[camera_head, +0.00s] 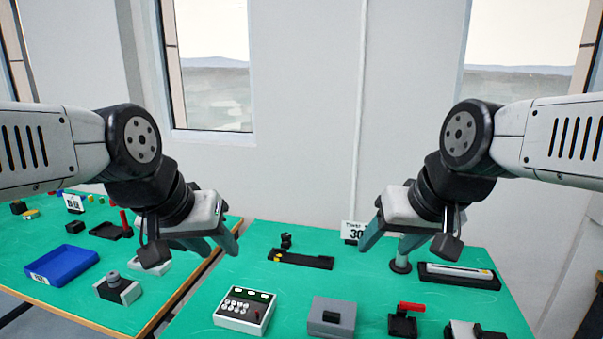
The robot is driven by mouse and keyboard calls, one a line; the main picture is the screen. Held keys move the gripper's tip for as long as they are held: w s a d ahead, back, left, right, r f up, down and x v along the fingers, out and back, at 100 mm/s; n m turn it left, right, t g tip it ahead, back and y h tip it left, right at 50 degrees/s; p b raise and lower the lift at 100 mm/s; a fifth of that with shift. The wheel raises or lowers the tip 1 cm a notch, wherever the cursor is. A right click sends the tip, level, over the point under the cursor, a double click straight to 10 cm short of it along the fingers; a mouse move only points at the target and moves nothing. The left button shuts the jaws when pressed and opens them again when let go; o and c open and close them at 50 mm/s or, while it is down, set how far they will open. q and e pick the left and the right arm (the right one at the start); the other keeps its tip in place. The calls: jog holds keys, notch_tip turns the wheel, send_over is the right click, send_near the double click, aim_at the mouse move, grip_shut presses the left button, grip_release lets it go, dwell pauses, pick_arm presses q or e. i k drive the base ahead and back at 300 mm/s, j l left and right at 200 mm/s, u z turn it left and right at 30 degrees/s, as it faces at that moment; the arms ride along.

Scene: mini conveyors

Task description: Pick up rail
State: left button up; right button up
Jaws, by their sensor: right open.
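The rail appears to be the long pale silver bar (458,271) lying in a narrow black tray (486,283) on the right part of the green table. My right gripper (389,245) hangs to the left of this tray, above the table, with its fingers apart and nothing between them. My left gripper (212,245) is over the gap between the two tables, with its fingers apart and empty. Neither gripper touches the rail.
A white button box (245,309), a grey box (331,316) and a red-handled black part (404,321) stand along the front. Another black tray (300,260) lies behind them. A blue bin (62,265) sits on the left table. The middle of the right table is mostly clear.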

aim_at(435, 269)
jog(key=z, duration=1.3)
jog(key=i+l, duration=0.1)
jog(key=l, duration=0.2)
jog(key=i+l, duration=0.1)
jog(key=l, duration=0.5)
jog(key=i+l+u, duration=0.1)
jog(key=l+u, duration=0.15)
jog(key=u, duration=0.2)
jog(key=l+u, duration=0.3)
jog(key=u, duration=1.4)
